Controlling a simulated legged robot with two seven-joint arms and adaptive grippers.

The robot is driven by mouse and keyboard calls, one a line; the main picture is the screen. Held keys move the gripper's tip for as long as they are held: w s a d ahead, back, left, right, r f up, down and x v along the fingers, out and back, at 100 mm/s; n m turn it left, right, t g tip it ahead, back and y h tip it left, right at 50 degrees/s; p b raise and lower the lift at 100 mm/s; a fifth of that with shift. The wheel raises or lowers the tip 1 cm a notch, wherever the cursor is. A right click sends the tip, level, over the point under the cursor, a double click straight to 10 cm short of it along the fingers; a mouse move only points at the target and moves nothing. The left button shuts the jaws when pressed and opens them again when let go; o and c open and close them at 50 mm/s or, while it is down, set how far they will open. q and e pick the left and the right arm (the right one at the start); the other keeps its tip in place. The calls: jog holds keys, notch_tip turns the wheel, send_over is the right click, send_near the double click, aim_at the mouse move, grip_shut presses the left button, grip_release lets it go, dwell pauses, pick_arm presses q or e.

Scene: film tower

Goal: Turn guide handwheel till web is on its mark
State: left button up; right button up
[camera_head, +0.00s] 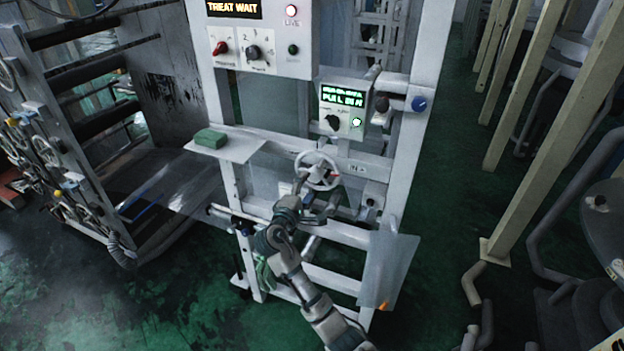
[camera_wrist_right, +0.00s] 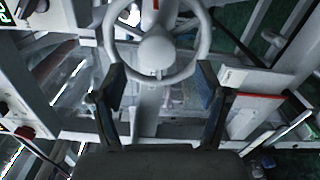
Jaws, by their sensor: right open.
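The white guide handwheel (camera_head: 319,171) is on the front of the white frame in the head view. In the right wrist view the handwheel (camera_wrist_right: 156,44) shows its round hub, spokes and a red patch at the top. My right gripper (camera_wrist_right: 160,80) is open, its two fingers apart on either side of the wheel's lower rim, with nothing held between them. In the head view my right gripper (camera_head: 312,207) is just below the wheel. A clear film web (camera_head: 180,188) shows at the left of the frame; its mark cannot be made out. My left gripper is not in view.
A small box with a green-lit display (camera_head: 343,97) and a black knob is above the wheel. A panel reading "TREAT WAIT" (camera_head: 234,9) is higher up. A green block (camera_head: 210,138) lies on a white shelf. A roller stand (camera_head: 80,65) is at left; beige posts (camera_head: 525,85) stand at right.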

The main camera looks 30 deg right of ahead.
jog(key=v, duration=0.6)
jog(key=shift+w, duration=0.1)
